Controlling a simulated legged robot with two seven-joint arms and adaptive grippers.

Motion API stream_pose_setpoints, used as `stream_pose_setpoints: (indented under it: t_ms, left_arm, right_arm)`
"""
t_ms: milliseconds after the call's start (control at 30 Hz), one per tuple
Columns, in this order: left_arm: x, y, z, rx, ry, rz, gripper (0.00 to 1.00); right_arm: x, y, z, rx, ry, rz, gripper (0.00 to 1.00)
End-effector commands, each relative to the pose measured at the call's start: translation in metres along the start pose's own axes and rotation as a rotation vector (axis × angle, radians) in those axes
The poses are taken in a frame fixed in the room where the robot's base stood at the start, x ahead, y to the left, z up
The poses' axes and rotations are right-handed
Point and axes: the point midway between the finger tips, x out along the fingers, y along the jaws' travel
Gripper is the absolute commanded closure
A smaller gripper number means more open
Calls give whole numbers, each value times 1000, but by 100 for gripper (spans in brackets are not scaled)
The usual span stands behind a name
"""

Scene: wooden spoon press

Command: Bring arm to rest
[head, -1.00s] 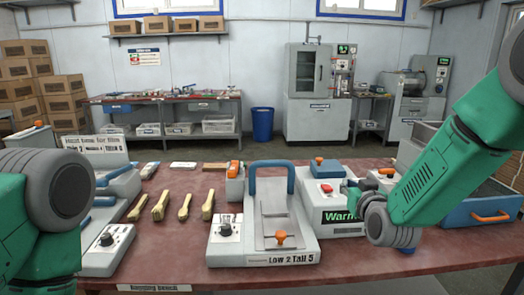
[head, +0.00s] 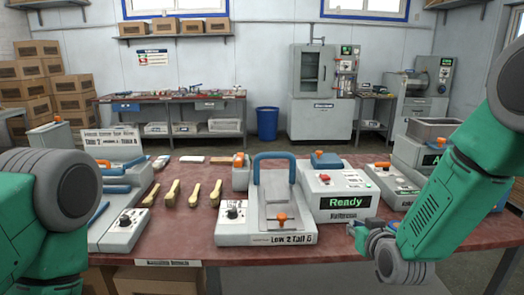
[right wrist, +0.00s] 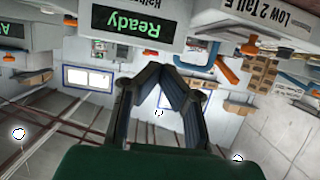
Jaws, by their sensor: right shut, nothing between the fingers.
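My right gripper (head: 361,234) is shut and empty at the front edge of the bench, just below and right of the box whose display reads "Ready" (head: 348,202). In the right wrist view its fingertips (right wrist: 160,72) meet, with the "Ready" box (right wrist: 140,28) at the top. My green right arm comes in from the right of the head view. My left arm shows at the left edge of the head view; its gripper is out of view.
The press (head: 277,205) with blue handle and orange knob stands mid-bench. Several wooden spoons (head: 172,194) lie left of it. A dial unit (head: 117,232) stands at left. A grey bin (head: 433,129) is at right.

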Motion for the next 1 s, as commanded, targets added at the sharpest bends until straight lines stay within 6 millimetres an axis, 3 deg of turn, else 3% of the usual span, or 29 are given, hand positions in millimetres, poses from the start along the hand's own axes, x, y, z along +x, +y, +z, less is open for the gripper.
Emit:
stream_pose_setpoints:
  t_ms: [267,367,467,600,700,800,900,1000]
  left_arm:
    - [0,0,1,0,-2,0,60]
    - [0,0,1,0,-2,0,60]
    - [0,0,1,0,-2,0,60]
    - [0,0,1,0,-2,0,60]
    - [0,0,1,0,-2,0,60]
    - [0,0,1,0,-2,0,60]
    - [0,0,1,0,-2,0,60]
    - [0,0,1,0,-2,0,60]
  right_arm:
    - [-42,1,117,-6,-271,-14,100]
    - [-78,3,177,-7,-426,-19,100]
    - [-126,6,237,-8,-602,-19,100]
    - [-205,12,306,-8,-845,-13,100]
    - [-257,15,338,-7,-989,-7,100]
    - [-296,18,356,-8,-1095,-1,100]
    - [-320,20,365,-7,-1158,5,100]
    - [-329,21,368,-7,-1182,7,100]
